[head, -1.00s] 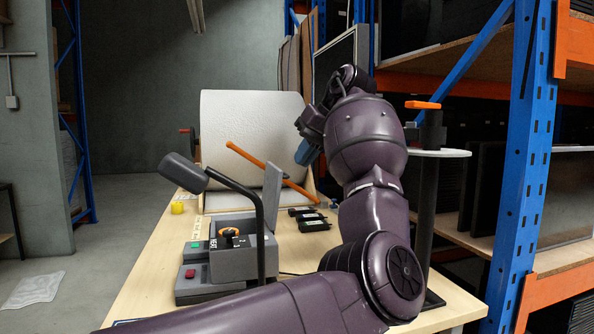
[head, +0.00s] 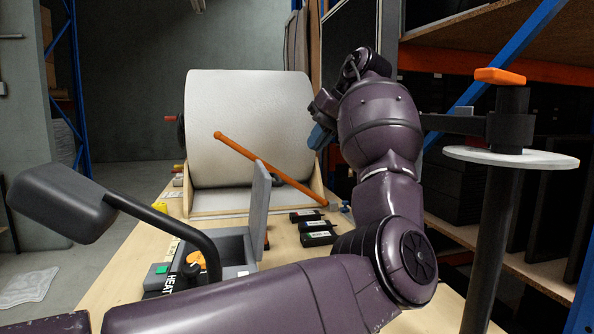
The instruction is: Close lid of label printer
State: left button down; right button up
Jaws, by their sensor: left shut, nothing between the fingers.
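A grey box-shaped device (head: 236,246), which I take to be the label printer, stands on the table in the head view. Its lid (head: 260,208) stands upright on the right side, so the box is open. My forearm hides its lower front. A green button (head: 161,269) and the word HEAT show beside it. My left gripper (head: 321,138) is up and to the right of the lid, clear of it, in front of the large white roll's right edge. It is shut and empty, partly hidden behind my wrist. My right gripper is out of view.
A dark padded lever (head: 62,203) rises at the left front. An orange rod (head: 262,162) slants before the white roll (head: 248,120). Black cartridges (head: 315,229) lie right of the lid. A post with a round white plate (head: 510,157) stands at right, before shelving.

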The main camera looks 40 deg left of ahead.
pick_arm(q)
jog(key=w+b+x, duration=0.1)
jog(key=b+x, duration=0.1)
jog(key=x, duration=0.8)
jog(key=shift+s, duration=0.35)
jog(key=shift+a+r, duration=0.15)
